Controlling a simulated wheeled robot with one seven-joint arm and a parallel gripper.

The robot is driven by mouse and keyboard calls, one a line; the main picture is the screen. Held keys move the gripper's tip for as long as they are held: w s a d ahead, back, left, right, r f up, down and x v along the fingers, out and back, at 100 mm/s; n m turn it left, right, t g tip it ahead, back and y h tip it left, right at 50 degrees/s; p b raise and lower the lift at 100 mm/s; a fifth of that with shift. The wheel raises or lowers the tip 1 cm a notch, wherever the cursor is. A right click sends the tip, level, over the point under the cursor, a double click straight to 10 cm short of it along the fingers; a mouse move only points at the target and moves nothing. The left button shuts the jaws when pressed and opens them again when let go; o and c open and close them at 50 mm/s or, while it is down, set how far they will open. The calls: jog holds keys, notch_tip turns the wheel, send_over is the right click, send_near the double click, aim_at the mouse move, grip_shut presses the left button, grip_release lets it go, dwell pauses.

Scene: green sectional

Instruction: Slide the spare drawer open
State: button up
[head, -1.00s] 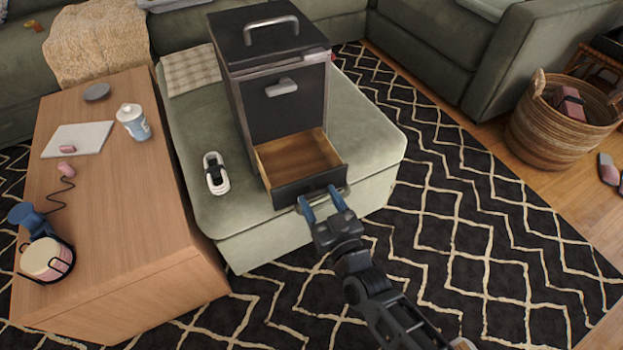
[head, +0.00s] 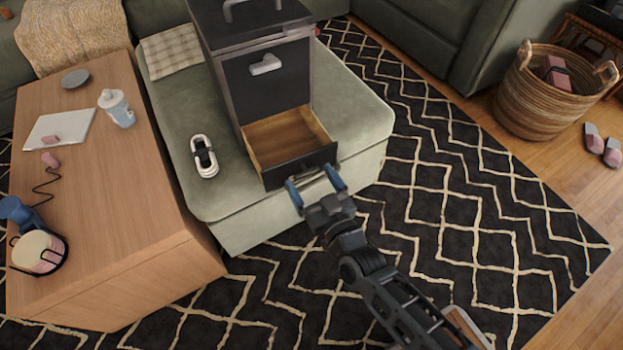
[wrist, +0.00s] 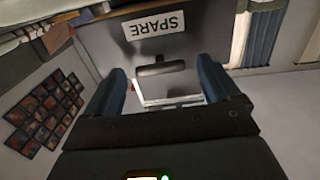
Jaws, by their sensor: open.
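The spare drawer (head: 300,167) stands out from the bottom of a dark cabinet (head: 270,85), and its empty wooden inside shows from above. My gripper (head: 313,181) is at the drawer's front, its two blue fingers apart. In the wrist view, my gripper (wrist: 162,88) has its open fingers on either side of a dark bar handle (wrist: 160,68). A white "SPARE" label (wrist: 155,25) shows upside down beyond the handle. I cannot tell whether the fingers touch the handle.
The cabinet stands on a green ottoman (head: 225,205) beside a bundled white cable (head: 204,156). A wooden table (head: 120,210) with several items is at left. Patterned rug (head: 450,230) lies open at right, with a wicker basket (head: 535,105) beyond.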

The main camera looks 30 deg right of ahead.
jog(key=s, duration=0.7)
jog(key=shift+a+p, duration=0.25)
jog(key=shift+p, duration=0.1)
jog(key=shift+s, duration=0.1)
jog(key=s+r+g, duration=0.1)
jog(key=s+r, duration=0.4)
jog(key=s, duration=0.3)
jog(key=s+d+r+g+y, duration=0.1)
jog(key=s+r, duration=0.4)
jog(key=s, duration=0.3)
jog(key=s+r, duration=0.5)
jog(key=s, duration=0.3)
jog(key=s+r+g+p, duration=0.1)
jog(key=s+r+p, duration=0.2)
jog(key=r+p, duration=1.1)
notch_tip(320, 180, up, 6)
jog(key=shift+d+r+n+p, duration=0.1)
jog(key=shift+d+n+p, duration=0.2)
jog(key=shift+d+n, duration=0.1)
